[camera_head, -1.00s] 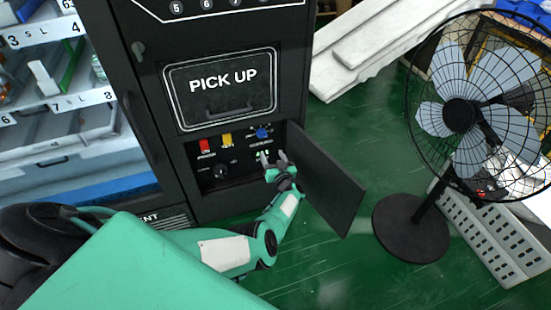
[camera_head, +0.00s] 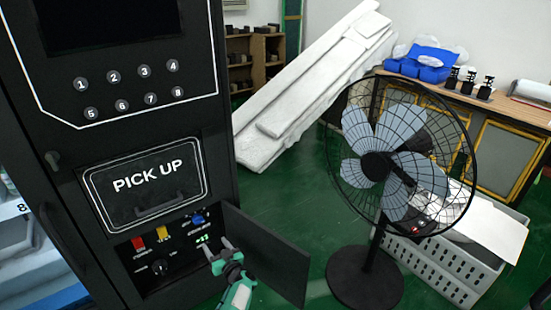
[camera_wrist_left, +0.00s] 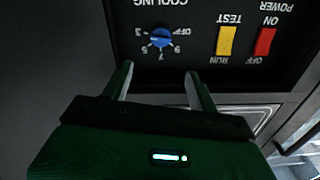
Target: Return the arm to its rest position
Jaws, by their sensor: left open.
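My left gripper (camera_head: 220,250) is in front of the open control compartment at the bottom of the black vending machine (camera_head: 130,130). Its two fingers are apart and nothing is between them. In the left wrist view the fingers (camera_wrist_left: 158,85) point toward the panel and the blue cooling knob (camera_wrist_left: 160,39), apart from it as far as I can see. The yellow test switch (camera_wrist_left: 227,41) and red power switch (camera_wrist_left: 264,42) are beside the knob. A black knob (camera_head: 160,267) sits lower on the panel. My right gripper is not in view.
The compartment's black door (camera_head: 266,255) hangs open just right of my left gripper. A black fan (camera_head: 375,165) stands further right, by a white perforated crate (camera_head: 440,265). White slabs (camera_head: 310,85) lean behind. Green floor (camera_head: 300,200) is clear between door and fan.

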